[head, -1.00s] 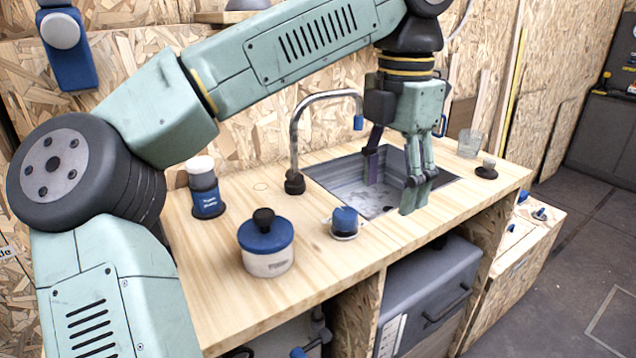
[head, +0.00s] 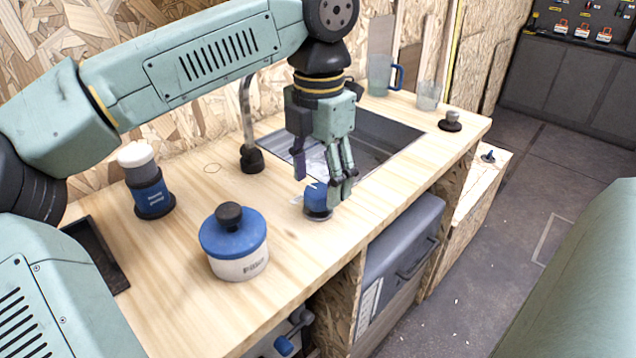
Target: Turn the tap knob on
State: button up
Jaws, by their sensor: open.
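The tap knob (head: 316,199) is a small blue cap on a metal base, standing on the wooden counter in front of the sink. My gripper (head: 321,184) points down over it with its fingers apart and nothing held. A dark finger is at the knob's upper left and the pale green fingers are at its right, partly covering it. I cannot tell whether they touch it. The curved metal tap (head: 247,120) rises from a black base left of the sink (head: 388,130); its upper part is hidden by my arm. I cannot see whether water runs.
A blue-lidded jar (head: 233,243) stands left of the knob, with a white-topped blue container (head: 147,182) behind it. A black tray (head: 97,252) lies at the left. A mug (head: 380,76), a glass (head: 428,95) and a small black-based item (head: 450,121) stand beyond the sink.

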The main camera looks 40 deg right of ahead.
jog(key=shift+f, duration=1)
jog(key=c, duration=1.2)
jog(key=shift+o, duration=0.2)
